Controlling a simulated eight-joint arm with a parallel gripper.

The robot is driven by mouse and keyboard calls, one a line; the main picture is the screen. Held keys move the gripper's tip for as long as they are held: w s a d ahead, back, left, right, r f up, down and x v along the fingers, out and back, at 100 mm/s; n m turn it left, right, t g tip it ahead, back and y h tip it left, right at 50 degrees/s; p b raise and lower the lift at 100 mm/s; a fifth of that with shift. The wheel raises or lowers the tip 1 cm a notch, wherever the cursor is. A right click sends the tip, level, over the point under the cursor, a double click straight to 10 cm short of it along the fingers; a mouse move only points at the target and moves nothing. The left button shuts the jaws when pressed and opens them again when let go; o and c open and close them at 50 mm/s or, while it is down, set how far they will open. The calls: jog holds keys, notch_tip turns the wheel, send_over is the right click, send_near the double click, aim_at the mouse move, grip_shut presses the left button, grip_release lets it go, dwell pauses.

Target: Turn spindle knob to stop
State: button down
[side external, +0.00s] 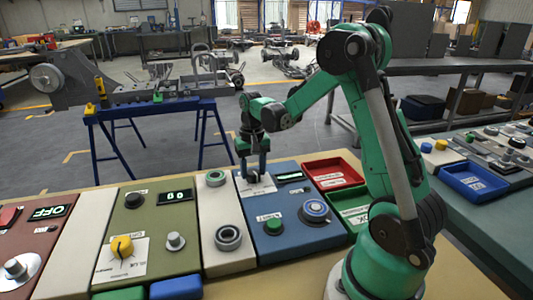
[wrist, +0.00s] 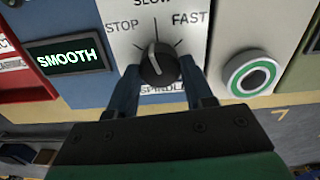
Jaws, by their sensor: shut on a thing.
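The spindle knob (wrist: 159,68) is a dark round knob on a white plate (wrist: 118,44) marked STOP, SLOW and FAST. Its white pointer line points almost straight up in the wrist view, towards SLOW and tilted slightly to the STOP side. My gripper (wrist: 161,80) is shut on the knob, one blue finger on each side. The lower label is partly covered by the knob and fingers. In the side view my gripper (side external: 253,172) reaches down to the white plate (side external: 262,187) on the blue panel (side external: 287,236), and the knob is hidden there.
A lit display (wrist: 67,57) reading SMOOTH is beside the plate. A green-ringed button (wrist: 251,75) is on the neighbouring pale panel. In the side view, a green button (side external: 273,226) and a blue dial (side external: 315,210) are on the same panel; a red tray (side external: 333,172) stands right of it.

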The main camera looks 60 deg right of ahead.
aim_at(253, 171)
jog(key=n, duration=0.6)
jog(key=shift+n, duration=0.4)
dwell(0.4)
jog(key=shift+c, duration=1.7)
grip_release()
jog(key=shift+r, duration=2.85)
